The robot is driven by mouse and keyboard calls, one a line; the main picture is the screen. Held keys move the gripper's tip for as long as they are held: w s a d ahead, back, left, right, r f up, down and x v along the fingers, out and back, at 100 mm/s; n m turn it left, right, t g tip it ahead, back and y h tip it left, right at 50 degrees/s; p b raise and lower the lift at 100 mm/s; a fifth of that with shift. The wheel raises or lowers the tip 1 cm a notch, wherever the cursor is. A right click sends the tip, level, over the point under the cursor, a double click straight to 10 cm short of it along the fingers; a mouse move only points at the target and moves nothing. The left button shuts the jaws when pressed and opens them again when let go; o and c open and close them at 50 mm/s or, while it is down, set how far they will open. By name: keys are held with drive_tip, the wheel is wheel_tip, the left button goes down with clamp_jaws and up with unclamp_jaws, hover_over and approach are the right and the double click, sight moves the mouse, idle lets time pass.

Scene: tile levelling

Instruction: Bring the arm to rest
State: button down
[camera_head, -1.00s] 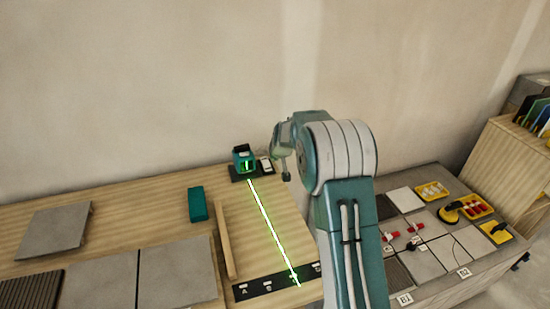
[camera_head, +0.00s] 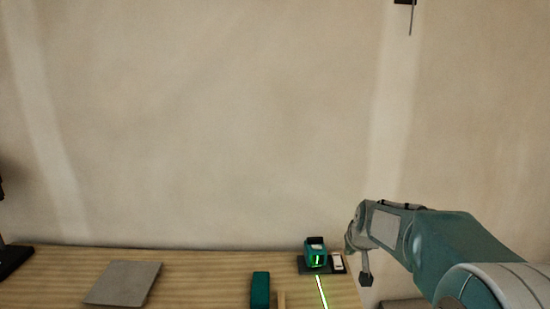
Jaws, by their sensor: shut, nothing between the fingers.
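My arm comes in from the lower right of the head view, bent, with its forearm reaching left toward the wall. My gripper (camera_head: 366,280) hangs from the wrist, pointing down. It is small in the picture, shut and empty. It is just right of the teal laser level (camera_head: 316,257), with a visible gap between them. The laser level stands on a dark base at the back right of the wooden bench (camera_head: 200,280) and casts a green line toward the front.
A small white-topped item (camera_head: 337,262) sits beside the laser level. A teal block (camera_head: 260,289) and a wooden strip (camera_head: 281,299) lie on the bench. A grey tile (camera_head: 124,283) lies at the left. The plain wall (camera_head: 220,120) rises behind.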

drive_tip(key=s+a+r, duration=0.1)
drive_tip(key=s+r, duration=0.2)
drive_tip(key=s, duration=0.5)
drive_tip(key=s+a+r, duration=0.2)
drive_tip(key=s+r, duration=0.1)
drive_tip(key=s, duration=0.4)
drive_tip(key=s+f+g, duration=0.1)
drive_tip(key=s+f, duration=0.1)
drive_tip(key=s, duration=1.5)
drive_tip(key=shift+s+a, duration=0.15)
drive_tip(key=shift+a, duration=0.3)
